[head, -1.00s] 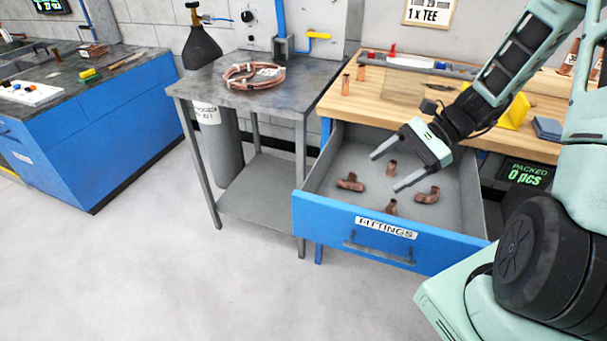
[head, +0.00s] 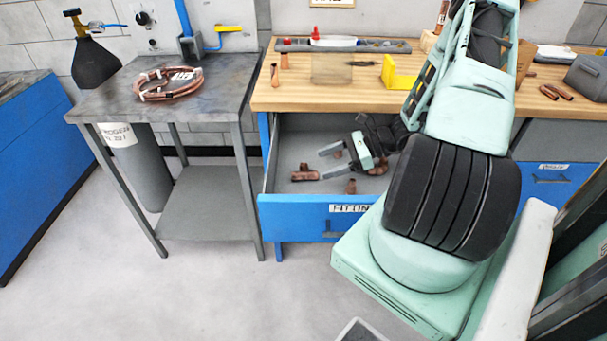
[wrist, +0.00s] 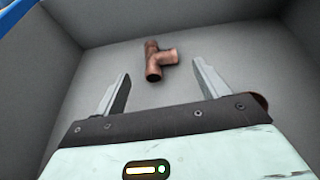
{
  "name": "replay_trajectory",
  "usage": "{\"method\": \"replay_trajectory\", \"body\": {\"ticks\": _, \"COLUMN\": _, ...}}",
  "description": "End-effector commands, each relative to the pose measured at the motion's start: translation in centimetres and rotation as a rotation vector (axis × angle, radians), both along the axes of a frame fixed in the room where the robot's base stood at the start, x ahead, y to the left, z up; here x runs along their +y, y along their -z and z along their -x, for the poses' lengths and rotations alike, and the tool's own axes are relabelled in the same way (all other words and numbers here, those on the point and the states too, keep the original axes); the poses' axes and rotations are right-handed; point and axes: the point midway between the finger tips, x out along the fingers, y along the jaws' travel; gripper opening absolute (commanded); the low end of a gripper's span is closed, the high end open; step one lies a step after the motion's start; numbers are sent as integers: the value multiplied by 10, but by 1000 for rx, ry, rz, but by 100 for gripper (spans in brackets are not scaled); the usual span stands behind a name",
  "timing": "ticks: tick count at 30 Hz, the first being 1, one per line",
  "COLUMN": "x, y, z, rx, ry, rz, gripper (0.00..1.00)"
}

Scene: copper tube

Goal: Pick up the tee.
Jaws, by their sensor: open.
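The copper tee (wrist: 158,62) lies on the grey drawer floor in the wrist view, ahead of my gripper (wrist: 161,72) and roughly centred between its two finger tips. The fingers are spread apart with nothing between them. In the head view the fitting at the left of the drawer looks like the tee (head: 305,174). My gripper (head: 323,165) is low inside the open drawer, its fingers pointing left toward that fitting. The exact height gap between fingers and tee cannot be told.
The open blue drawer (head: 290,208) holds other copper fittings, including one (head: 351,187) near the front wall. Another copper piece (wrist: 262,103) shows partly behind my gripper. The drawer walls surround the gripper. A wooden bench top (head: 290,98) lies above, and a grey side table (head: 110,98) stands left.

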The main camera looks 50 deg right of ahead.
Motion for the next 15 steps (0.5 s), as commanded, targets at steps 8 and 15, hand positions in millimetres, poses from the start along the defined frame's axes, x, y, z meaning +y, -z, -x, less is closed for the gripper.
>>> {"method": "replay_trajectory", "body": {"ticks": 8, "x": 17, "y": 6, "z": -15, "rx": -2, "ry": -4, "rz": -1, "gripper": 73}}
{"method": "replay_trajectory", "body": {"ticks": 15, "x": 43, "y": 21, "z": -40, "rx": -1, "ry": -4, "rz": -2, "gripper": 73}}
